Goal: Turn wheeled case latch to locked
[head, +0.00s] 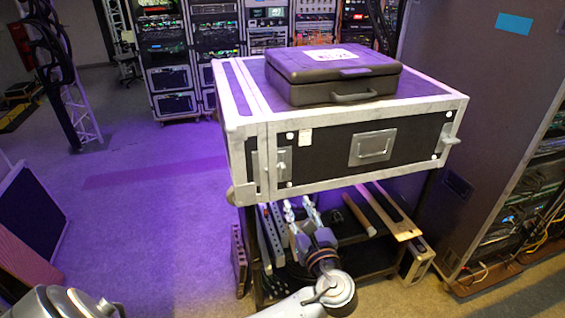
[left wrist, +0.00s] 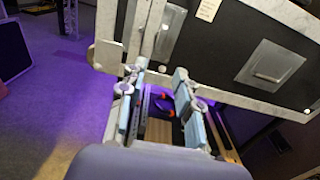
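A black case with silver edges (head: 325,155) rests on top of a dark cart in the head view. Its front has a metal latch (head: 281,164) near the left end, a second metal latch (head: 450,141) at the right end, and a recessed handle (head: 372,148) between them. My left gripper (head: 302,205) is below the left part of the case front, fingers pointing up. In the left wrist view, its fingers (left wrist: 158,80) are apart with nothing between them, below the left latch plate (left wrist: 170,30). They look apart from the latch. My right gripper is not in view.
A dark closed box (head: 330,75) lies on the case. The cart's lower shelf (head: 345,240) holds tools and long bars near my left gripper. A tall rack (head: 490,130) stands close on the right. Open carpet (head: 150,220) lies to the left.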

